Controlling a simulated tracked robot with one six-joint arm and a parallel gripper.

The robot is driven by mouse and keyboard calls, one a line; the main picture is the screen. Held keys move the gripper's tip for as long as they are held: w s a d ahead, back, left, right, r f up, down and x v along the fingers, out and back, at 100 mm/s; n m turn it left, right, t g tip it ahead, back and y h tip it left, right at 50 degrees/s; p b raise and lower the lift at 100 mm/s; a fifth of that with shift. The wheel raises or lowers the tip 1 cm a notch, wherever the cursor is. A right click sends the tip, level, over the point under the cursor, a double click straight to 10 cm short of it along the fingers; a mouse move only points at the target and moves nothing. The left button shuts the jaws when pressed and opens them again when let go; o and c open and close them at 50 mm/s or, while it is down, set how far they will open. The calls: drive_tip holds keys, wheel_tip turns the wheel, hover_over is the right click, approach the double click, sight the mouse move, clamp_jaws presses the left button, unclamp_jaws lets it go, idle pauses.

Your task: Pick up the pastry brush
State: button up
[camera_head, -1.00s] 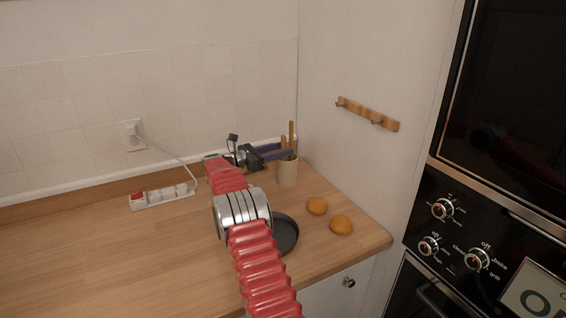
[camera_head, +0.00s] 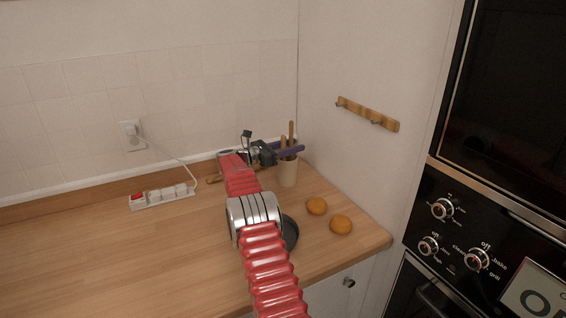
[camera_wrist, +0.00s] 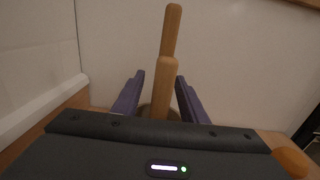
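No pastry brush can be made out for certain. Two wooden handles (camera_head: 291,131) stand up out of a beige holder (camera_head: 288,174) in the back corner of the counter; their lower ends are hidden. My gripper (camera_head: 299,149), with purple fingers, is at these handles, just above the holder's rim. In the wrist view the fingers of my gripper (camera_wrist: 158,97) are apart, one on each side of the nearer wooden handle (camera_wrist: 165,85). A gap shows on both sides of it. The other handle (camera_wrist: 172,32) rises behind it.
A white power strip (camera_head: 162,196) with a cord is at the left. A small brown piece (camera_head: 213,180) lies behind my arm. The side wall is close to the holder.

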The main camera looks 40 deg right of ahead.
drive_tip(key=shift+c, duration=0.5)
clamp_jaws()
